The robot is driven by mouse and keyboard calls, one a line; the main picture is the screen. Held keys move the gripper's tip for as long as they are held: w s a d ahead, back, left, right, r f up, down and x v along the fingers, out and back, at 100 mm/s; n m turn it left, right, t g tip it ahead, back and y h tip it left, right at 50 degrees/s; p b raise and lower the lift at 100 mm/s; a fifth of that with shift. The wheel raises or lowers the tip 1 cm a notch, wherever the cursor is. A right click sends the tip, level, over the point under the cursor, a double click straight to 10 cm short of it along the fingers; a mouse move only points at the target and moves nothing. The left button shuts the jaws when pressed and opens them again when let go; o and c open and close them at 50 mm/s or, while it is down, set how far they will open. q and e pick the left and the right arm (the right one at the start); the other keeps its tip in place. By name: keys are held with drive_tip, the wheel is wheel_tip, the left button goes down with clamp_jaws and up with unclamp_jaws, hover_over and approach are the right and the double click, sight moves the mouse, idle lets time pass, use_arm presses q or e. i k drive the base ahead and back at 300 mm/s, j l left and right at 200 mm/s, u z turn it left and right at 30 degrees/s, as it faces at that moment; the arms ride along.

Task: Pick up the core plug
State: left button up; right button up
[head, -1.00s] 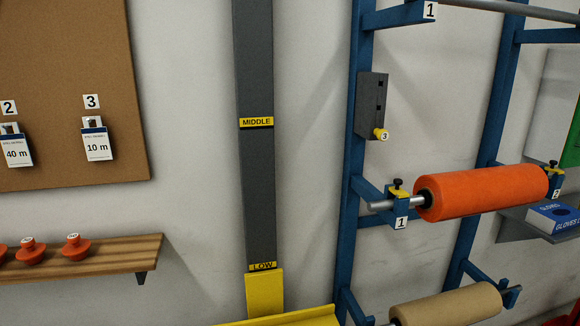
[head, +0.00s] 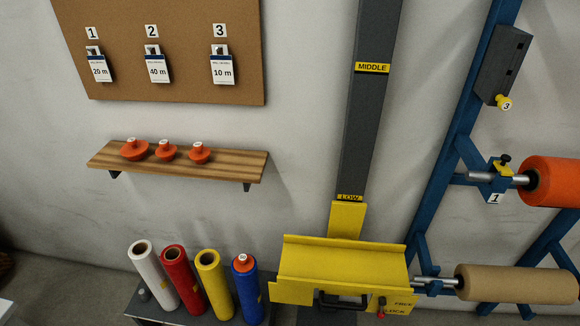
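Three orange core plugs sit in a row on the wooden wall shelf (head: 225,167): a wider left plug (head: 135,150), a middle plug (head: 166,151) and a right plug (head: 200,154). Each has a small white label on top. Another orange plug (head: 242,261) sits in the top end of the blue roll (head: 248,294). The white, red and yellow rolls beside it show open cores. Neither of my grippers is in the head view.
A yellow cradle (head: 340,264) marked FREE and LOCK stands below the grey column (head: 370,110). A blue rack (head: 455,150) at right holds an orange roll (head: 556,181) and a tan roll (head: 518,284). The white roll (head: 153,272) stands on a low dark platform. Tags hang on the corkboard (head: 180,20).

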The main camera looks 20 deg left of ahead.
sight(135, 150)
drive_tip(key=u, duration=1.05)
